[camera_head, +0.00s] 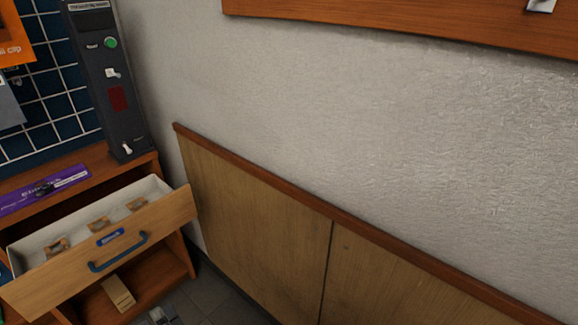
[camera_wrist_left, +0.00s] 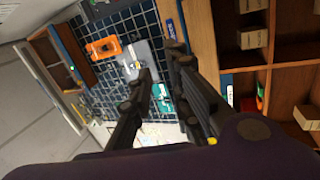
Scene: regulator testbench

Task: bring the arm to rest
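My left gripper (camera_wrist_left: 160,60) shows large in the left wrist view. Its two dark fingers stand apart with nothing held between them, and a wall grid with tools shows beyond them. In the head view only a small dark part, which seems to be my left gripper (camera_head: 160,317), shows at the bottom edge, below the open drawer; its fingers cannot be made out there. My right gripper is in neither view.
An open wooden drawer (camera_head: 120,247) with a blue handle juts out at the left. A dark control panel (camera_head: 107,75) with a green button stands above it. Wooden wall panelling (camera_head: 255,225) runs to the right. In the wrist view, shelves with boxes (camera_wrist_left: 252,38) stand at the right.

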